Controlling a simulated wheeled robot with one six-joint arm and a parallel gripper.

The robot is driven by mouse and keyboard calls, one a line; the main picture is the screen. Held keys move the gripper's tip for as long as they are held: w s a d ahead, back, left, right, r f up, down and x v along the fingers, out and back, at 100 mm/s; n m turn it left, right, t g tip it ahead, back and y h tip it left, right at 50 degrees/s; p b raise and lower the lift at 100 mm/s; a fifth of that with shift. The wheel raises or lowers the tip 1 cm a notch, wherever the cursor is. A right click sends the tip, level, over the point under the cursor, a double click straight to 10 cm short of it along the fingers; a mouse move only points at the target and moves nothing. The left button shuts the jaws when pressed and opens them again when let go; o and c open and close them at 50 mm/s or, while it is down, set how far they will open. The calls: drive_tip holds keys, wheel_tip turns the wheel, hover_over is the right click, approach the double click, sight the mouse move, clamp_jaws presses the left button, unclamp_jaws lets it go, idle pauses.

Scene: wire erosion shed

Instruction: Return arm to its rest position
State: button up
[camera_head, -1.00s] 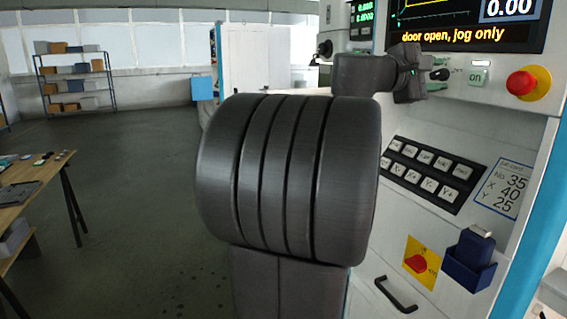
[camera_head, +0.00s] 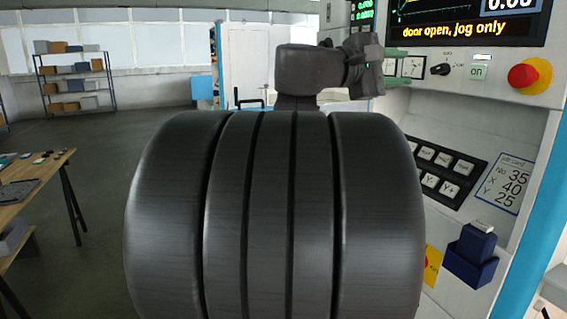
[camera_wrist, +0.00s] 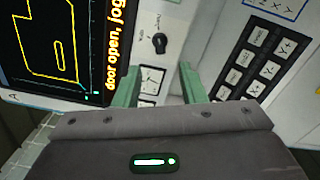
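My arm fills the middle of the head view, with its large dark ribbed joint close to the camera. My gripper (camera_head: 394,66) is at the end of the arm, in front of the machine's control panel (camera_head: 480,135). In the wrist view its two green fingers (camera_wrist: 160,88) stand apart with nothing seen between them, so it is open and empty. Beyond the fingers the panel shows with a small dial, a rotary switch and a black keypad (camera_wrist: 258,65). The arm hides part of the panel in the head view.
A red emergency stop button (camera_head: 523,77) and a dark blue holder (camera_head: 471,256) project from the panel at right. A screen (camera_head: 465,20) reads "door open, jog only". A wooden table (camera_head: 30,190) stands at left; open floor lies between it and the arm.

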sight(436, 66)
drive_tip(key=p+x, duration=0.1)
drive_tip(key=x, duration=1)
drive_tip(key=shift+d, duration=0.1)
drive_tip(key=shift+r+n+p, duration=0.25)
drive_tip(key=shift+n+p, duration=0.05)
drive_tip(key=shift+p, duration=0.5)
drive_tip(key=shift+s+a+r+n+p, duration=0.15)
drive_tip(key=shift+a+n+p, duration=0.1)
drive_tip(key=shift+n+p, duration=0.55)
drive_tip(key=n+p, duration=0.2)
drive_tip(key=p, duration=0.1)
drive_tip(key=shift+p, duration=0.3)
drive_tip(key=n+p, duration=0.3)
drive_tip(key=p, duration=0.2)
drive_tip(key=n+p, duration=0.3)
drive_tip(key=p, duration=0.2)
drive_tip(key=n+p, duration=0.3)
drive_tip(key=p, duration=0.2)
drive_tip(key=shift+w+n, duration=0.25)
drive_tip(key=shift+n, duration=0.15)
drive_tip(key=shift+a+f, duration=0.25)
drive_tip(key=shift+a, duration=0.05)
drive_tip(key=shift+s+a+f+b, duration=0.1)
drive_tip(key=shift+s+a+b, duration=0.1)
drive_tip(key=shift+a+b, duration=0.15)
drive_tip(key=shift+s+a, duration=0.25)
drive_tip(key=shift+a, duration=0.3)
drive_tip(key=shift+s, duration=0.1)
